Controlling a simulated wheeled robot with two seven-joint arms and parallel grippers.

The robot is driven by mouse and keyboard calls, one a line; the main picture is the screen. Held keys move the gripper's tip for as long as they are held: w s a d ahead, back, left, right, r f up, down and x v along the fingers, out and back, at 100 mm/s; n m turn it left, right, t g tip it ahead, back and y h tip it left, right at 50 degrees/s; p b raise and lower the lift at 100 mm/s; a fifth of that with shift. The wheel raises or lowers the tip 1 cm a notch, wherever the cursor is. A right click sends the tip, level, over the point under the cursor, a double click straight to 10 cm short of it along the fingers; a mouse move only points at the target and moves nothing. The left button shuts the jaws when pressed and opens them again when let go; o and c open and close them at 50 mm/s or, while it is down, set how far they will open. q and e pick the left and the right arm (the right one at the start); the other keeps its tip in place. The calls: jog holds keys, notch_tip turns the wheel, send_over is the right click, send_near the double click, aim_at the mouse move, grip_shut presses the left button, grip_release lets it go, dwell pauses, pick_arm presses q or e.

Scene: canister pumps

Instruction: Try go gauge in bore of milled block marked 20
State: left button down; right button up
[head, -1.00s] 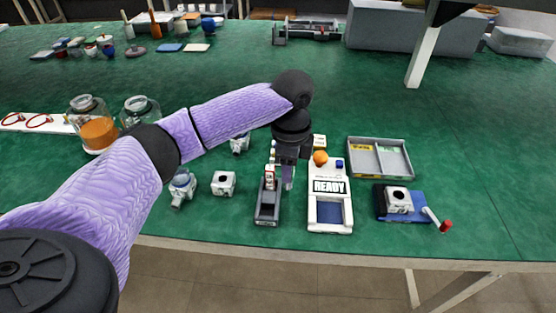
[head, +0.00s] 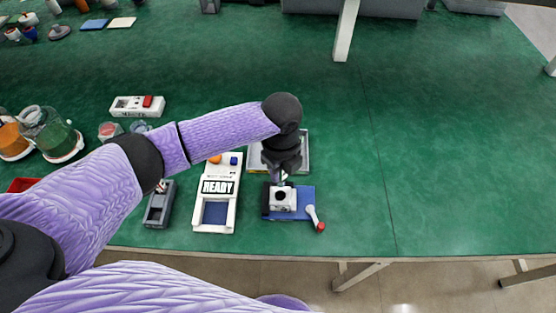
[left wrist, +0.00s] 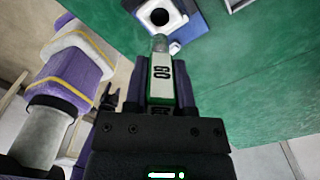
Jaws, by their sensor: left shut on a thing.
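My left gripper (head: 281,172) is shut on a go gauge (left wrist: 161,80), a light bar with dark lettering and a grey cylindrical tip (left wrist: 160,43). A pale milled block (head: 283,199) with a dark round bore sits on a blue vise (head: 304,206) with a red-knobbed crank. The gripper is just behind and above the block. In the left wrist view, the tip shows close to the block (left wrist: 146,24), beside its bore and not in it; the gap is hard to judge. Any number on the block is unreadable. My right gripper is not in view.
A grey tray (head: 304,150) lies behind the vise, partly hidden by my arm. To the left are a white device reading READY (head: 216,189) and a dark grey holder (head: 159,208). Glass jars (head: 45,130) stand far left. The mat right of the vise is clear.

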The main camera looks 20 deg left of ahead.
aim_at(281, 181)
pick_arm(q)
jog(key=shift+r+p, duration=0.15)
jog(key=shift+p, duration=0.2)
notch_tip(281, 181, down, 5)
jog(key=b, duration=0.3)
dwell(0.4)
jog(key=shift+p, duration=0.4)
dwell(0.5)
